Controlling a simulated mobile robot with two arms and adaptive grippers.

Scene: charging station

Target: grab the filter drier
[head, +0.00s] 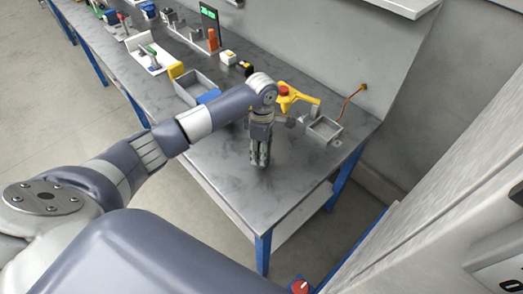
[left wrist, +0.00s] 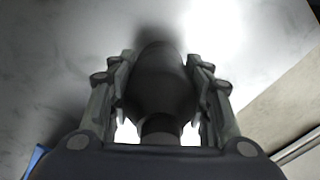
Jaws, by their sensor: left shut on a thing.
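My left gripper (head: 260,160) points down over the near right part of the grey workbench (head: 225,165). In the left wrist view, its two fingers (left wrist: 162,95) are closed against both sides of a dark, rounded, bottle-shaped body, which looks like the filter drier (left wrist: 162,80). Its narrower neck points toward the palm. In the head view the drier is mostly hidden by the gripper. I cannot tell whether it touches the bench or hangs just above it. My right gripper is not in view.
A yellow tool with a red part (head: 297,97) and a small grey open tray (head: 323,131) lie behind the gripper. A larger grey bin (head: 193,86) stands farther left. The bench's front edge is close to the gripper. Bare bench lies left of it.

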